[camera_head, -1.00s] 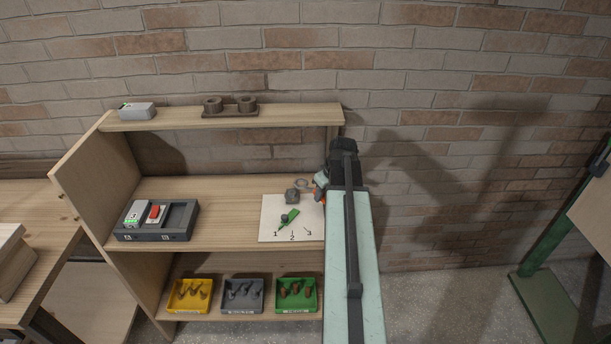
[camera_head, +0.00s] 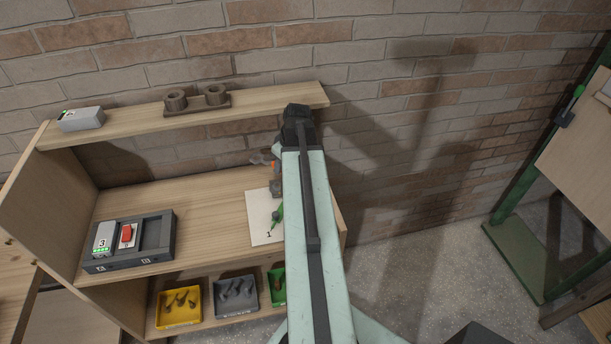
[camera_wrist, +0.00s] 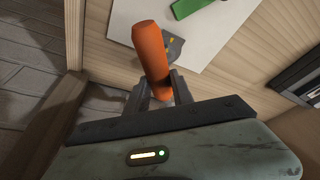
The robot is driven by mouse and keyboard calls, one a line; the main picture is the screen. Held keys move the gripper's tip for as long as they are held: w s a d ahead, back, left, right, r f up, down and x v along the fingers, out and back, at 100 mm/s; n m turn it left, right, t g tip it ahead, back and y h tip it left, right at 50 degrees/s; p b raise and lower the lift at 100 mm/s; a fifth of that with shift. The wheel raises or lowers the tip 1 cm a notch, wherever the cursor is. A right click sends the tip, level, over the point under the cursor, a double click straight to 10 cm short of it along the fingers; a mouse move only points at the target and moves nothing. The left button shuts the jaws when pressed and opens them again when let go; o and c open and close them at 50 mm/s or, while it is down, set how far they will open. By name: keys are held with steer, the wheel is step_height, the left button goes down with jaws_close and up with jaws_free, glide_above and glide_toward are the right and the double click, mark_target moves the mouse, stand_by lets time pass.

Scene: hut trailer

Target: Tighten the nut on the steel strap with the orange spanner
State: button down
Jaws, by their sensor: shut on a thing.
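The orange spanner's handle (camera_wrist: 150,52) stands up between the fingers of my gripper (camera_wrist: 158,92) in the wrist view. The gripper is shut on it. A bit of orange also shows beside my arm in the head view (camera_head: 274,166). Right behind the handle is a grey block (camera_wrist: 177,46) with small yellow marks, at the edge of a white card (camera_wrist: 222,42). The block also shows in the head view (camera_head: 276,190), partly covered by my arm. I cannot make out the nut, the steel strap or the spanner's jaw, nor whether they touch.
A green pointer (camera_head: 278,217) lies on the numbered card. A dark tray (camera_head: 130,262) with grey and red devices stands left on the same shelf. Yellow (camera_head: 163,319), grey (camera_head: 215,314) and green bins are below. An upper shelf (camera_head: 132,126) and brick wall bound the space.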

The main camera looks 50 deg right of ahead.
steer(key=s+n, duration=0.1)
steer(key=s, duration=0.9)
steer(key=shift+s+a+r+y, duration=0.25)
steer(key=shift+s+r+y, duration=0.05)
steer(key=shift+s+r, duration=0.15)
steer(key=shift+w, duration=0.1)
